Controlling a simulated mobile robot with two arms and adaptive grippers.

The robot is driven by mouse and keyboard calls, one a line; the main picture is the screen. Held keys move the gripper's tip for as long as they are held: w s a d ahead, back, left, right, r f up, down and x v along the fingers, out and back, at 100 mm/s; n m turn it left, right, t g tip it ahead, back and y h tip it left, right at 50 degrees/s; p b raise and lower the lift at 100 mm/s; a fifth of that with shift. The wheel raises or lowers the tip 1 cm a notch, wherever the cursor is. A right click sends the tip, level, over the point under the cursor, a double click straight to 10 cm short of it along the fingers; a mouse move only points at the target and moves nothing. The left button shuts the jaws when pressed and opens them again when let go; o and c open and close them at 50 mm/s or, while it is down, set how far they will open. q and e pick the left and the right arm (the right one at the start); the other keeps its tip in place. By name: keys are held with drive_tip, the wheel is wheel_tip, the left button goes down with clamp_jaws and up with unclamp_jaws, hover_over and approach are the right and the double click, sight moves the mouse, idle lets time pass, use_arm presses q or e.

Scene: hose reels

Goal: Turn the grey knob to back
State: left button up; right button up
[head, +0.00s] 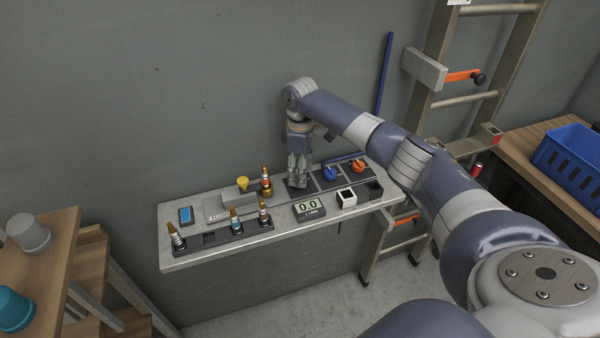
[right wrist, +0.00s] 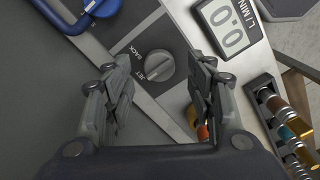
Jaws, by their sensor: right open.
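The grey knob (right wrist: 159,66) is a round dial with a raised grip bar. It sits on a dark plate (right wrist: 136,38) with the labels BACK and JET beside it, and the bar lies diagonally, one end near JET. My right gripper (right wrist: 160,80) is open, pointing at the plate, with one finger on each side of the knob in the picture and a visible gap to it. I cannot tell its exact height above the plate. In the head view my right gripper (head: 299,178) covers the knob. My left gripper is not in view.
On the shelf (head: 180,262), a blue valve handle (head: 330,173) and an orange one (head: 358,166) stand right of the gripper. A digital display (head: 309,208), a white box (head: 346,198) and several hose fittings (head: 264,214) are nearby. A ladder (head: 465,100) leans at right.

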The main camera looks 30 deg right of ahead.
wheel_tip(320, 180, down, 2)
drive_tip(key=shift+f, duration=0.25)
drive_tip(key=shift+c, duration=1.3)
drive_tip(key=c, duration=0.8)
drive_tip(key=shift+r+m+p, duration=0.2)
drive_tip(key=shift+m+p, duration=0.7)
drive_tip(key=shift+p, duration=0.4)
drive_tip(key=m+p, duration=0.2)
drive_tip(key=shift+a+m, duration=0.1)
drive_tip(key=shift+m, duration=0.2)
drive_tip(key=m+p, duration=0.3)
drive_tip(key=m, duration=0.1)
drive_tip(key=shift+w+p, duration=0.1)
drive_tip(key=shift+p, duration=0.25)
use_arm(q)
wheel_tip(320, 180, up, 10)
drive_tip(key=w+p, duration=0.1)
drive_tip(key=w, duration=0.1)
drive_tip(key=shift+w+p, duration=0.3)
use_arm(e)
drive_tip(key=shift+f+m, duration=0.1)
drive_tip(key=shift+m, duration=1.6)
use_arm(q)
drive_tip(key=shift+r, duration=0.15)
